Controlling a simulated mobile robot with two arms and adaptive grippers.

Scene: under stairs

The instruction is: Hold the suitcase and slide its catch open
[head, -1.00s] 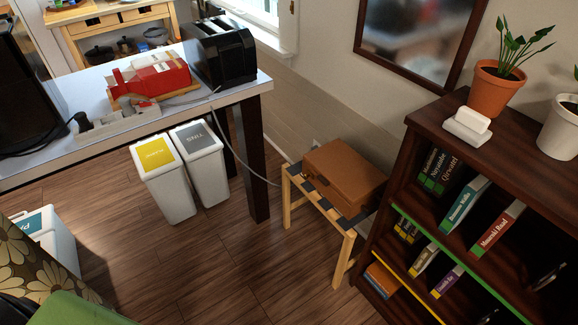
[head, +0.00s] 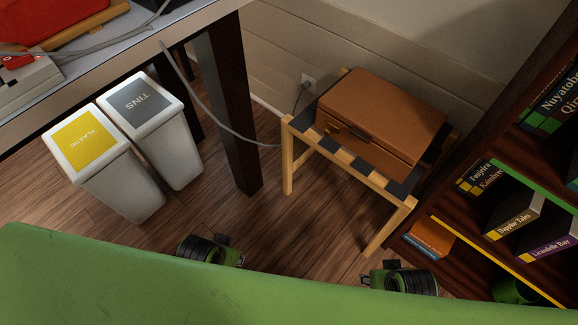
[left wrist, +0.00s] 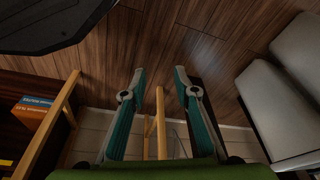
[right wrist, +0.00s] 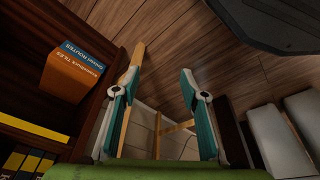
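The brown suitcase (head: 380,118) lies flat and closed on a low wooden rack with dark straps (head: 345,160). Its front side, with a handle and a small brass-coloured catch (head: 333,127), faces my side. In the head view only parts of my arms show at the bottom, and the fingers are hidden. In the left wrist view my left gripper (left wrist: 158,82) is open and empty, with a rack leg visible beyond the fingers. In the right wrist view my right gripper (right wrist: 163,82) is open and empty, with rack legs beyond it. The suitcase is not visible in either wrist view.
A dark bookshelf (head: 470,215) stands close on the right of the rack. A table with a dark leg (head: 235,110) and two bins, marked plastic (head: 120,175) and tins (head: 165,130), stand on the left. A grey cable (head: 215,125) hangs between table and rack. Floor before the rack is clear.

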